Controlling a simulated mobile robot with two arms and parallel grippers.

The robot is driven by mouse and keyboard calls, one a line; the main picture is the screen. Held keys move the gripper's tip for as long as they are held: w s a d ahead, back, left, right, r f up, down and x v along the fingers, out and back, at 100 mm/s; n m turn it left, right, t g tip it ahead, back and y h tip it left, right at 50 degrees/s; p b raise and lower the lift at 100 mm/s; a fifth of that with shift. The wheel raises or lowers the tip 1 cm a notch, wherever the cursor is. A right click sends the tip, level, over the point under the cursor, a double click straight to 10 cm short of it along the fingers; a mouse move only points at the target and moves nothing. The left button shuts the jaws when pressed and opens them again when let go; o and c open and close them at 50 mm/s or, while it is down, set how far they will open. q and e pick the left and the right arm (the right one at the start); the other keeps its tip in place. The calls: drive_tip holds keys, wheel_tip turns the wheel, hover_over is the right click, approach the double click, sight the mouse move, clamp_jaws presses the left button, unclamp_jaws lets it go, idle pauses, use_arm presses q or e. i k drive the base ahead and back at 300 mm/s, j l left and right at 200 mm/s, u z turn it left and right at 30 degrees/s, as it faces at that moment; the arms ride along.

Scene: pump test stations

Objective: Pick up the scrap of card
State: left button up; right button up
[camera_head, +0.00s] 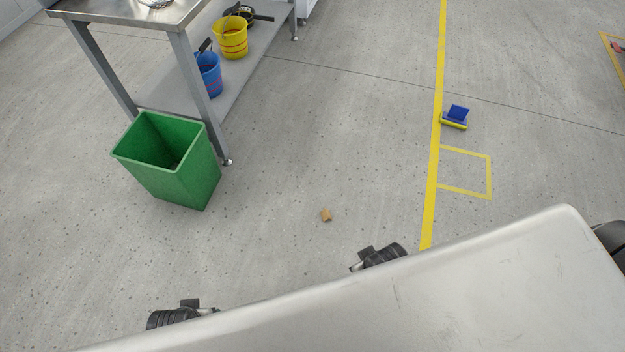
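The scrap of card (326,215) is a small tan-brown piece lying on the bare grey floor near the middle of the camera_head view. My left gripper (212,310) shows low and to the left, at the edge of a large pale slab. My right gripper (354,268) shows just below and right of the card in the picture, apart from it. Both are partly hidden by the slab, and their fingers are too small to tell open from shut. Nothing is seen in either.
A green bin (190,180) stands left of the card, beside a steel table (180,14). Its lower shelf holds a blue bucket (209,75) and a yellow bucket (232,40). A blue-and-yellow object (455,117) lies by the yellow floor line. The pale slab (430,300) fills the foreground.

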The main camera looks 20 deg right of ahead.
sight(326, 214)
drive_tip(key=z, duration=0.7)
